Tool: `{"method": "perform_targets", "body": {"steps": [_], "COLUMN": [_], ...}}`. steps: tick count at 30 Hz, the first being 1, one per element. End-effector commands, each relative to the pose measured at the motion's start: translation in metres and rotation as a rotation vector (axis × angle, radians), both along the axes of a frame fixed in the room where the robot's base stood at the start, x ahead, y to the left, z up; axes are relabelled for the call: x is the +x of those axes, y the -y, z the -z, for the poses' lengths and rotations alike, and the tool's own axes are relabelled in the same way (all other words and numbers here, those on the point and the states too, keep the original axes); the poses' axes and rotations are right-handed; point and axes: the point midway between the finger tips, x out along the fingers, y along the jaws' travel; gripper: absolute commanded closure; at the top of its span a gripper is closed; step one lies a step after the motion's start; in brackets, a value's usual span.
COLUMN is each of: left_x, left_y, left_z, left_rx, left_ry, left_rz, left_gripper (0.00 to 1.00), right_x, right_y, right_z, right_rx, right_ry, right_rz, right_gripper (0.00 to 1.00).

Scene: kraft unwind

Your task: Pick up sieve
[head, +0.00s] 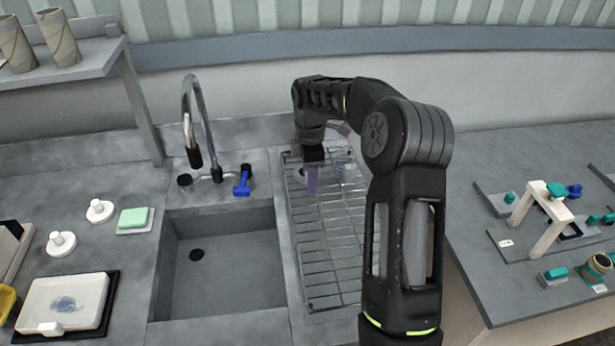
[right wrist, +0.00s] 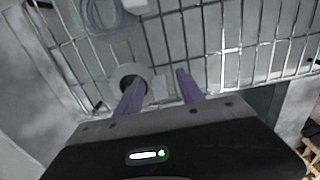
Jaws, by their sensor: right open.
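My right gripper (head: 311,182) is over the back of the wire drying rack (head: 325,245), its purple fingers pointing down. In the right wrist view the gripper (right wrist: 160,86) is open, with nothing seen held between its fingers. A pale round thing with a bluish rim (right wrist: 100,14), perhaps the sieve, lies on the rack at the top left of that view, apart from the fingers. A pale bluish thing also shows just right of the gripper in the head view (head: 344,167). A white ring with a dark centre (right wrist: 126,72) is by the left fingertip. My left gripper is not in view.
A sink (head: 225,265) with a tall tap (head: 190,125) is left of the rack. A green sponge (head: 134,218) lies farther left. A table with small fixtures (head: 541,215) is on the right. My right arm hides part of the rack.

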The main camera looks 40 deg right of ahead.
Motion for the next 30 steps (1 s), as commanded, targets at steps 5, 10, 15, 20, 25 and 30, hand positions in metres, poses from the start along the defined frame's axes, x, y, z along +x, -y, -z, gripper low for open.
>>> {"method": "perform_targets", "body": {"steps": [5,10,15,20,25,30], "left_x": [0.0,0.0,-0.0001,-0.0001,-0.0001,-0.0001], "left_y": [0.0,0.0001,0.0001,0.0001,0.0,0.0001], "left_z": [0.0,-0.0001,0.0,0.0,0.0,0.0], "left_rx": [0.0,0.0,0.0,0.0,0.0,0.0], "left_ry": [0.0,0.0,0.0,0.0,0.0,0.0], "left_rz": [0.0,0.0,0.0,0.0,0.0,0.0], "left_gripper": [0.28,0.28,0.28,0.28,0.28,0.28], "right_x": [0.0001,0.0,0.0,-0.0001,-0.0001,0.0], "right_y": [0.0,0.0,0.0,0.0,0.0,-0.0001], "right_z": [-0.0003,-0.0003,-0.0003,-0.0002,-0.0001,-0.0003], "right_rx": [0.0,0.0,0.0,0.0,0.0,0.0], "right_ry": [0.0,0.0,0.0,0.0,-0.001,0.0], "right_rz": [0.0,0.0,0.0,0.0,0.0,0.0], "right_gripper": [0.56,0.7,0.84,0.97,1.0,1.0]}}
